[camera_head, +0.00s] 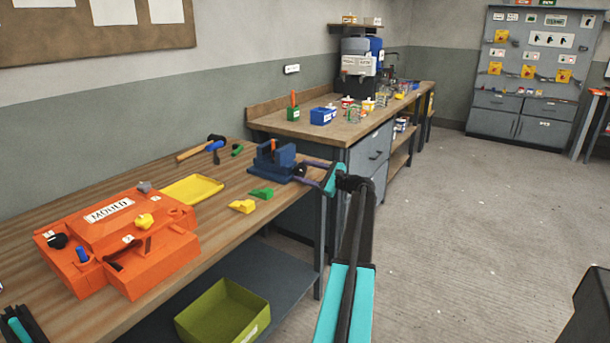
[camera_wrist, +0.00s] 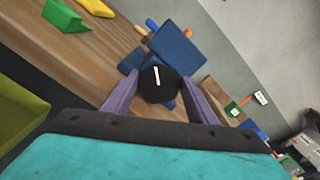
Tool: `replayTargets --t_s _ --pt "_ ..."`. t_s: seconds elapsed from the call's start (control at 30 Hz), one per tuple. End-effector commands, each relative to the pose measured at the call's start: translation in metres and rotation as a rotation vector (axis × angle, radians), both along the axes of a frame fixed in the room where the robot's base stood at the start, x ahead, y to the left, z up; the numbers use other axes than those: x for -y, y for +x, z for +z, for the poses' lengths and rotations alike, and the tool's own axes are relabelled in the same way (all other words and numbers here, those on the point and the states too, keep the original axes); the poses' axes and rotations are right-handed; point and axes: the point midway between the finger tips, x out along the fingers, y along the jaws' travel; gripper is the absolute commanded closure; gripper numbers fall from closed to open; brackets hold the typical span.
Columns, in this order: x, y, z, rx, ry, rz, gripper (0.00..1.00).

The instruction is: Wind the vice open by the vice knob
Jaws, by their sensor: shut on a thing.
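The blue vice (camera_head: 278,165) stands on the near wooden bench, close to its right end. In the wrist view the vice (camera_wrist: 175,45) is ahead of my gripper, with the round black vice knob (camera_wrist: 158,84) in front of it. The knob has a white line on its face, tilted slightly from upright. My gripper (camera_wrist: 157,92) has its purple fingers on the left and right sides of the knob and is shut on it. In the head view my gripper (camera_head: 315,170) reaches the vice from the right, and the knob is hard to make out there.
An orange mould (camera_head: 120,240), a yellow tray (camera_head: 192,190), and green (camera_head: 261,193) and yellow (camera_head: 242,206) wedges lie on the near bench. A hammer (camera_head: 202,148) lies behind. A green bin (camera_head: 222,312) is below. The floor to the right is open.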

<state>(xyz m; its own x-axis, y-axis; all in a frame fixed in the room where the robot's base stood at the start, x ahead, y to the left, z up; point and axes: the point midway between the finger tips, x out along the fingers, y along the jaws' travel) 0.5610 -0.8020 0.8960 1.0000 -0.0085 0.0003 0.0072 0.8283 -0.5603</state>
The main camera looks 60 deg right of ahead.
Motion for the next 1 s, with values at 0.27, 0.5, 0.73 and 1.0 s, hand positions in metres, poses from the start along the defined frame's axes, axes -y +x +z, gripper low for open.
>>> replayTargets --t_s 0.27,0.5,0.73,1.0 --pt "-0.001 0.001 0.0 0.0 0.0 0.001 0.7" --pt "0.0 0.0 0.0 -0.001 0.0 0.001 0.29" --pt "0.0 -0.001 0.0 0.0 0.0 0.0 0.29" --pt "0.0 -0.017 0.0 0.001 0.0 -0.001 0.29"
